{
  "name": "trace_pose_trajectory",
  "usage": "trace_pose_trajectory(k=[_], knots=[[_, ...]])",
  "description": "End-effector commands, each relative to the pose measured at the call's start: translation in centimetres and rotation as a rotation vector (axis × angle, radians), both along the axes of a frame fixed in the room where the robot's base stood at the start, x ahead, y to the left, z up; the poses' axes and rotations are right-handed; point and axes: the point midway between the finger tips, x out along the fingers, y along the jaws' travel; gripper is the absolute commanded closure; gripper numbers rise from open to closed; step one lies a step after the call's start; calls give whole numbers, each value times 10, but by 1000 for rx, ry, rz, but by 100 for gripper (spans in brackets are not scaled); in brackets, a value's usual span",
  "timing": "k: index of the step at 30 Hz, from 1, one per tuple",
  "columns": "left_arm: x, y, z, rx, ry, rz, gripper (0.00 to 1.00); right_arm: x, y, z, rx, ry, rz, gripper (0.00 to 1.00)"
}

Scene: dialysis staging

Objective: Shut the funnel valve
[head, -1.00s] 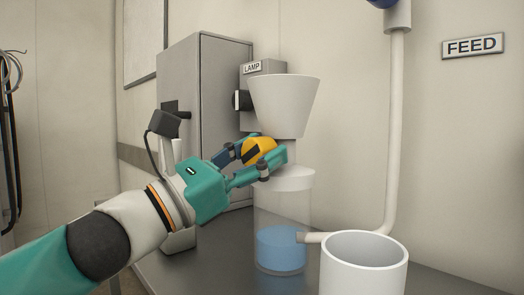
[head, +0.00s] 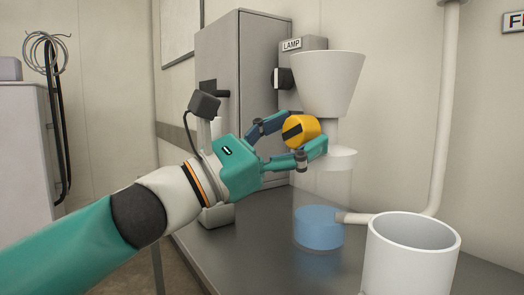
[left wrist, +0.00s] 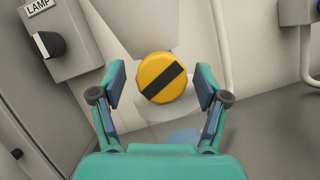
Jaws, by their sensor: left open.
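The funnel (head: 327,82) is a pale grey cone above a clear vessel (head: 320,195) with blue liquid (head: 318,228) in its lower part. The funnel valve is a round yellow knob (head: 301,130) with a black bar, on the neck below the cone. In the left wrist view the knob (left wrist: 161,78) lies between the fingers, its bar slanting up to the right. My left gripper (head: 292,141) is open around the knob, with a visible gap on both sides in the wrist view (left wrist: 160,88). My right gripper is not in view.
A grey cabinet (head: 240,75) and a box labelled LAMP (head: 304,60) with a black switch stand behind. A white open container (head: 412,250) stands at the front right. A white pipe (head: 443,110) runs down the wall to the vessel.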

Motion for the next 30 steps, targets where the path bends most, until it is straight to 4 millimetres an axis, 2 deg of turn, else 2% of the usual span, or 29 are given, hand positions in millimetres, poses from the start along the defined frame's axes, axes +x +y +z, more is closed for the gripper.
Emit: trace_pose_trajectory(k=[15, 21, 30], knots=[[-36, 80, -33, -2, 0, 5, 26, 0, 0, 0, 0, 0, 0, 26], [-42, 94, -40, -1, 0, 3, 26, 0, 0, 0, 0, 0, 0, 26], [-43, 95, -41, -2, 0, 1, 26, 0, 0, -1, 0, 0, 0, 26]])
